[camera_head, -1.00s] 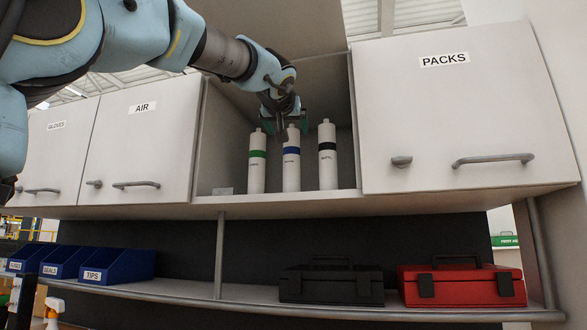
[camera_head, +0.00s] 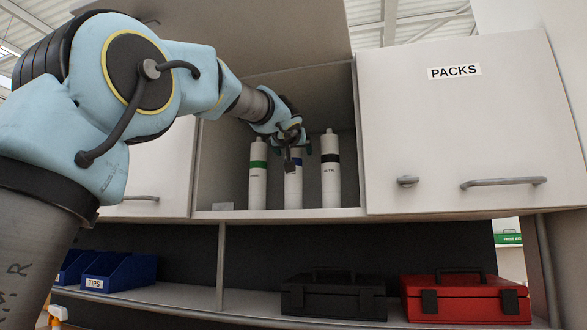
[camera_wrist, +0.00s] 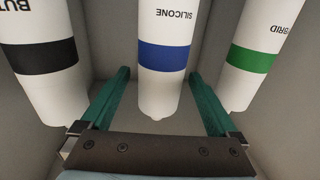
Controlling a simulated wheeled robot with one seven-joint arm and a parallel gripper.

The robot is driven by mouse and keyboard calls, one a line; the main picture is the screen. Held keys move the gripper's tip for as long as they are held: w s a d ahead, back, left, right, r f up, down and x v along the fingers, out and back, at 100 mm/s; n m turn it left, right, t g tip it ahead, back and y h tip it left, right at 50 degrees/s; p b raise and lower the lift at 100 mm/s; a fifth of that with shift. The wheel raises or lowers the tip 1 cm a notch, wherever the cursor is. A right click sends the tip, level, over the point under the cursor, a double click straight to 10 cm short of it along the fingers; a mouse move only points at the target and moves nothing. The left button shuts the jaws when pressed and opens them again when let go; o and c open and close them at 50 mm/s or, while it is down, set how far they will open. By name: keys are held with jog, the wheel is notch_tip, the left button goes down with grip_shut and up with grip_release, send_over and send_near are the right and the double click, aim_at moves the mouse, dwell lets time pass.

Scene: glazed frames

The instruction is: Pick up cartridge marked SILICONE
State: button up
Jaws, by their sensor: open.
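The SILICONE cartridge (camera_wrist: 163,55) is white with a blue band and hangs upside down in the wrist view, between two green fingers. In the head view the blue-banded cartridge (camera_head: 293,190) stands upright in the middle of three in the open cabinet, its top hidden by my gripper. My gripper (camera_wrist: 160,95) is open, with one finger on each side of the cartridge and gaps visible; it also shows in the head view (camera_head: 292,153). A black-banded cartridge (camera_head: 331,178) stands to the right and a green-banded cartridge (camera_head: 257,180) to the left.
The cartridges stand on the cabinet floor (camera_head: 235,214). The shut PACKS door (camera_head: 460,130) is on the right. Below, a shelf carries a black case (camera_head: 333,300), a red case (camera_head: 465,297) and blue bins (camera_head: 118,272). The neighbouring cartridges stand close to my fingers.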

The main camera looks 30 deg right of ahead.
jog(key=shift+w+d, duration=0.1)
jog(key=shift+w, duration=0.05)
jog(key=shift+c, duration=0.2)
grip_shut()
dwell(0.5)
jog(key=shift+r, duration=0.1)
